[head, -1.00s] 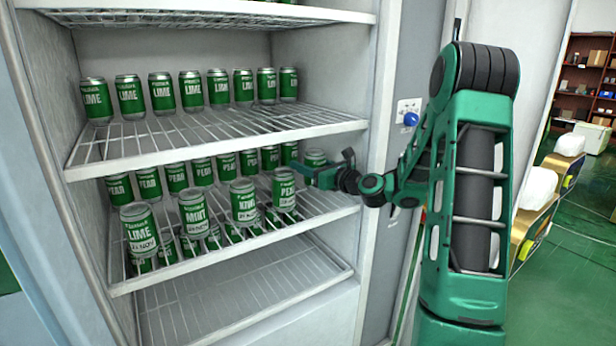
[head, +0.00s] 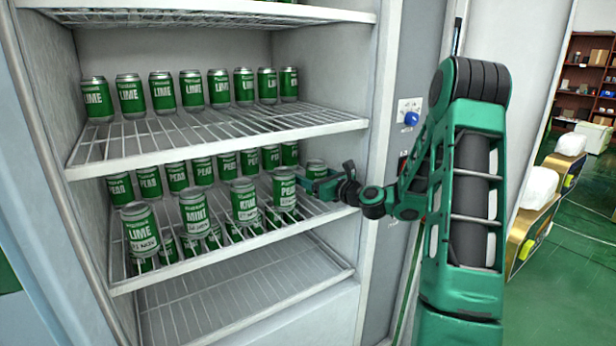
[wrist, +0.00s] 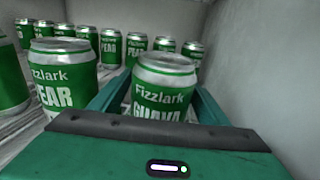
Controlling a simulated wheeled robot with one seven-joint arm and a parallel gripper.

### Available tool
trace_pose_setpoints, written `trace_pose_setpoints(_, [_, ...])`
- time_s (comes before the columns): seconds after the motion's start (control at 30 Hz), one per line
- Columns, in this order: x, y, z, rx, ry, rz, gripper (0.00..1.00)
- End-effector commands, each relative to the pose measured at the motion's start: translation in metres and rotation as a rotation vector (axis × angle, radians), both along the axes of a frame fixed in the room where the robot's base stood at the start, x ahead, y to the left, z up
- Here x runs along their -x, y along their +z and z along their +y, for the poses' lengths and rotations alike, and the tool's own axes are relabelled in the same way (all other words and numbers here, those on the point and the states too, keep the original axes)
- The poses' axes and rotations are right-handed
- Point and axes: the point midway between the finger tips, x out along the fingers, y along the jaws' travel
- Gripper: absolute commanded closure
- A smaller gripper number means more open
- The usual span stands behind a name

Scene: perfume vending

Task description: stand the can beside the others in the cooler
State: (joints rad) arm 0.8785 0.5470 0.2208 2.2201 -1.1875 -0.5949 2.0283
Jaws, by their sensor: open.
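A green and silver can labelled Guava (wrist: 163,95) stands upright between the fingers of my gripper (wrist: 160,84) in the wrist view. Its top shows in the head view (head: 316,166) at the right end of the middle shelf (head: 335,210); its base is hidden. My gripper (head: 318,184) is open, with a finger on each side of the can. A Pear can (head: 284,190) stands to its left, and shows in the wrist view (wrist: 62,76). The front row continues left with Kiwi (head: 244,202), Mint (head: 195,213) and Lime (head: 140,226) cans.
A row of Pear cans (head: 177,178) stands behind on the same shelf. Lime cans (head: 190,90) fill the shelf above. The cooler's right wall (wrist: 255,70) is close to my right finger.

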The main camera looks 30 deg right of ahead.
Motion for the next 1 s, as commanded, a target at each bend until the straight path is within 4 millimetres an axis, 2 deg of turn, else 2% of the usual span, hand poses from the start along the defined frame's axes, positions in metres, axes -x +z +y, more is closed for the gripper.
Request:
trace_pose_setpoints(0.17, [0.013,0.001,-0.004,-0.001,-0.003,0.002,0.31])
trace_pose_setpoints(0.5, [0.078,0.001,-0.018,-0.003,-0.005,0.002,0.31])
trace_pose_setpoints(0.7, [0.107,0.001,-0.023,-0.002,-0.004,0.001,0.31])
trace_pose_setpoints(1.0, [0.119,0.002,-0.025,0.000,-0.002,-0.001,0.31])
